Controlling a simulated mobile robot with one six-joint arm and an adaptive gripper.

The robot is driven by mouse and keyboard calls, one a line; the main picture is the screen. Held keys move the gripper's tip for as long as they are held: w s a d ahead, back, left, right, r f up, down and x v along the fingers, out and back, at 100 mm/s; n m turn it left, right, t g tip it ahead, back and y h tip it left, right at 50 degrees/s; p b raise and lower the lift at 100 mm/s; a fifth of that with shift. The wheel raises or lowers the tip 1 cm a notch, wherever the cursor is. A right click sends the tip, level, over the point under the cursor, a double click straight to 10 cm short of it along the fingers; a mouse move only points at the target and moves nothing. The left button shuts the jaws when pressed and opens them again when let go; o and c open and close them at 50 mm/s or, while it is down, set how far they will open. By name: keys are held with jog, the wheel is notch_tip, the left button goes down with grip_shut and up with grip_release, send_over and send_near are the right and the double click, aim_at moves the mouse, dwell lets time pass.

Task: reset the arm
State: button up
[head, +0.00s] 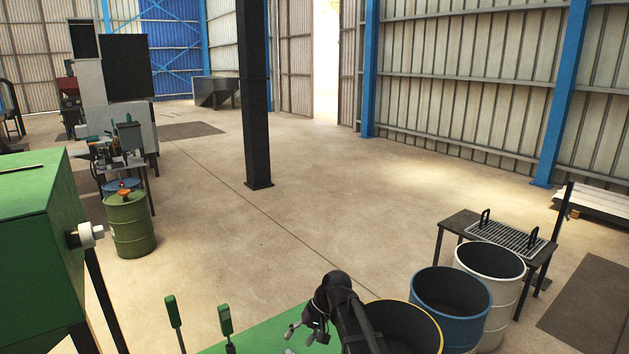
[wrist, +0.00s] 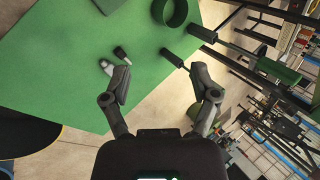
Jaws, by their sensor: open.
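My arm (head: 344,308) rises at the bottom of the head view, and my gripper (head: 307,333) hangs off its left side over a green tabletop (head: 268,334). In the wrist view my gripper (wrist: 161,80) has its two fingers spread wide apart with nothing between them. The green tabletop (wrist: 60,60) lies beyond the fingers. Two upright levers with green handles, a left one (head: 173,311) and a right one (head: 225,320), stand to the left of my gripper, apart from it.
Yellow-rimmed (head: 405,325), blue (head: 452,297) and white (head: 490,280) open drums stand to the right of my arm. A green machine (head: 35,245) fills the left edge. A small dark part (wrist: 120,52) and a green ring (wrist: 170,10) show on the tabletop. Open floor lies beyond.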

jog(key=s+d+f+m+h+b, duration=0.1)
jog(key=s+d+f+h+b, duration=0.2)
jog(key=d, duration=0.7)
jog(key=s+d+f+m+t+h+b, duration=0.1)
jog(key=s+d+f+h+b, duration=0.2)
jog(key=s+d+f, duration=0.5)
jog(key=d+b, duration=0.1)
jog(key=d, duration=0.2)
jog(key=shift+f+t, duration=0.25)
jog(key=shift+t, duration=0.05)
jog(key=shift+s, duration=0.1)
